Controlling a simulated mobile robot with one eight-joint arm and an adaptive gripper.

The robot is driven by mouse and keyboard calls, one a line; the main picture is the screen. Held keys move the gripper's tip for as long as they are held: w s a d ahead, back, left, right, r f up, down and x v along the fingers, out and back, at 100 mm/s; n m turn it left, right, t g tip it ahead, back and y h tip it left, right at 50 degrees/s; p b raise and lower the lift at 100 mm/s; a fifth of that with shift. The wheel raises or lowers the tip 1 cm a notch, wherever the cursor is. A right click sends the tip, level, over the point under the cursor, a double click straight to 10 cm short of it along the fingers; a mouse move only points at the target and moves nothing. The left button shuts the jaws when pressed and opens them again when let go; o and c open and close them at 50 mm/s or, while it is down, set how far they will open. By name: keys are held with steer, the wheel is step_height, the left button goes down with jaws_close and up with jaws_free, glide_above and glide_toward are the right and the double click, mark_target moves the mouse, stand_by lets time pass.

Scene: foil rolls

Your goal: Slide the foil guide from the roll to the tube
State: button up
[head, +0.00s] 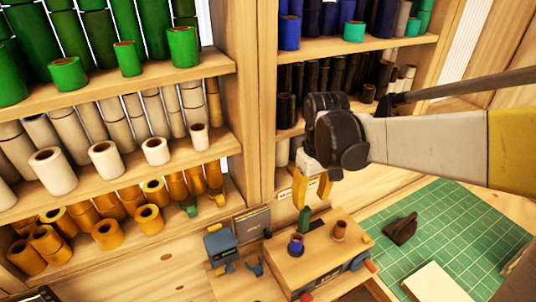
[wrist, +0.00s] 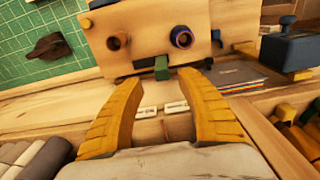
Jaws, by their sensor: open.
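A wooden box (head: 312,262) stands on the bench below my gripper (head: 312,198). On its top are a dark blue roll (head: 296,244) and a brown tube (head: 339,232), apart from each other. A green piece (head: 305,219), which looks like the foil guide, is at the box's far edge, behind the blue roll. In the wrist view the green piece (wrist: 161,68) shows between and beyond my open yellow fingertips (wrist: 162,82). The blue roll (wrist: 182,38) and brown tube (wrist: 117,41) show farther off. My gripper is empty and above the box.
Shelves (head: 120,86) with several green, cream and orange rolls stand at left; more rolls are at the back right. A blue-grey device (head: 221,246) is left of the box. A green cutting mat (head: 440,225) with a dark brown object (head: 401,229) lies at right.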

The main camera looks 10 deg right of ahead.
mark_target(305, 219)
steer(key=shift+w+a+r, duration=0.25)
steer(key=shift+w, duration=0.3)
steer(key=shift+w+a+f, duration=0.1)
steer(key=shift+f, duration=0.15)
step_height(305, 219, down, 10)
steer(key=shift+f+b, duration=0.25)
steer(key=shift+b, duration=0.25)
steer(key=shift+s, duration=0.2)
steer(key=shift+c, duration=0.2)
jaws_close()
steer(key=shift+d, duration=0.2)
